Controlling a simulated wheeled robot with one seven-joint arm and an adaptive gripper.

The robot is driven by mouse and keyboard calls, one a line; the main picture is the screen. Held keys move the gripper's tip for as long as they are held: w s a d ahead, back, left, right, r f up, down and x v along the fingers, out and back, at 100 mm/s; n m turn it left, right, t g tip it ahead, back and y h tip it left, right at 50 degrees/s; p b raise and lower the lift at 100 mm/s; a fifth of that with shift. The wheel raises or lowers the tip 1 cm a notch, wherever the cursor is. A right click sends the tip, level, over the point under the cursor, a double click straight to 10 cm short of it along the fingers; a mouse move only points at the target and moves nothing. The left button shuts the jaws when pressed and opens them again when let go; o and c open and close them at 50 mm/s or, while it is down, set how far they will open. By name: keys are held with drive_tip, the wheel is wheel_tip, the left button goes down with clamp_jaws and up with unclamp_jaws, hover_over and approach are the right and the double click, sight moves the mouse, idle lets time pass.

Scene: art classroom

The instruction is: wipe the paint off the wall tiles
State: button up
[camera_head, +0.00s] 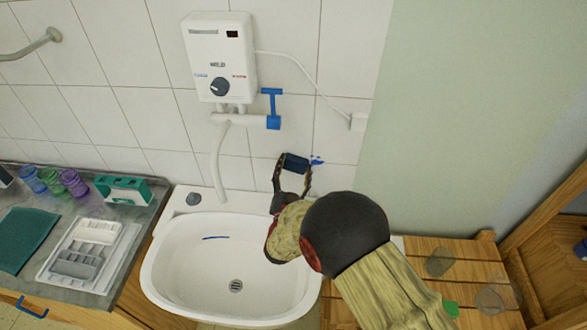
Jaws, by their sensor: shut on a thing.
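White wall tiles (285,35) cover the wall behind the sink. A small blue paint mark (317,160) shows on the tiles to the right of the water heater's pipes. My gripper (292,178) is shut on a dark blue block-like thing (294,163), perhaps a sponge, and holds it just left of the paint mark. I cannot tell whether the blue thing touches the tiles. My arm hides part of the wall and the sink's right back corner.
A white sink (165,265) with a blue streak (216,238) inside lies below. A white water heater (220,58) with a blue-handled tap (272,108) hangs above. Coloured cups (72,182) and a white tray (88,250) stand on the left counter. A wooden slatted surface (455,262) lies right.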

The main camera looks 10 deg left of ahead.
sight(305, 169)
drive_tip(key=shift+d, duration=1.7)
drive_tip(key=shift+w+d+b, duration=0.15)
drive_tip(key=shift+d+b, duration=0.4)
drive_tip(key=shift+d, duration=1.25)
drive_tip(key=shift+w+d+b, duration=0.1)
drive_tip(key=shift+d+b, duration=0.4)
drive_tip(key=shift+d, duration=1.25)
drive_tip(key=shift+w, duration=0.1)
drive_tip(key=shift+b, duration=0.3)
drive_tip(key=shift+a, duration=0.15)
